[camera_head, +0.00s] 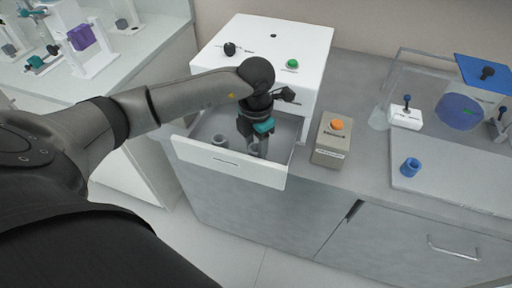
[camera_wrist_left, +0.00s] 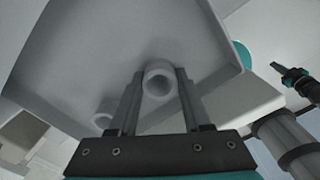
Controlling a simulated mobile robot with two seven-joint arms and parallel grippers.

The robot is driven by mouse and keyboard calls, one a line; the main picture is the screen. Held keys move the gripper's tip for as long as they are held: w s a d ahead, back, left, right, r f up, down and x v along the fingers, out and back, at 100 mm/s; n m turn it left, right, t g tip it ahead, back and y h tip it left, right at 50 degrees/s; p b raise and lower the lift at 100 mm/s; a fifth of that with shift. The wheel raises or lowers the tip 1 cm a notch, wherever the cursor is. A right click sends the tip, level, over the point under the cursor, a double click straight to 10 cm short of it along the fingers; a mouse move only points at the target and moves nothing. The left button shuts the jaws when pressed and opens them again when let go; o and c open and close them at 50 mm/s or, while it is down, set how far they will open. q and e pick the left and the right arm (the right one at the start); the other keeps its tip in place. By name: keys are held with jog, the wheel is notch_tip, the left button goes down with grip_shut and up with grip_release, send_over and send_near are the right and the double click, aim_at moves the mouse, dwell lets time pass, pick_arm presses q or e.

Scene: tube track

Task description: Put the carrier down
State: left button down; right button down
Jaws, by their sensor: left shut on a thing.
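My left gripper (camera_head: 252,146) reaches down into the open drawer (camera_head: 226,166) of the white machine. In the left wrist view the gripper (camera_wrist_left: 158,92) is shut on a small grey, ring-topped carrier (camera_wrist_left: 159,78), one finger on each side. In the head view the held carrier (camera_head: 254,149) is partly hidden by the fingers. I cannot tell whether it touches the drawer floor. A second grey carrier (camera_head: 219,141) stands in the drawer to the left; it also shows in the left wrist view (camera_wrist_left: 103,120).
The white machine (camera_head: 290,45) has a black knob and a green button (camera_head: 292,64). A grey box with an orange button (camera_head: 337,125) stands right of the drawer. A blue ring-topped piece (camera_head: 410,167) sits on the tray (camera_head: 450,193) at right. The drawer's walls surround the gripper.

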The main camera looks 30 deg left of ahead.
pick_arm(q)
jog(key=shift+f, duration=0.2)
jog(key=shift+c, duration=1.8)
grip_release()
jog(key=shift+r, duration=0.15)
notch_tip(320, 180, up, 12)
jog(key=p, duration=0.1)
jog(key=shift+r, duration=0.1)
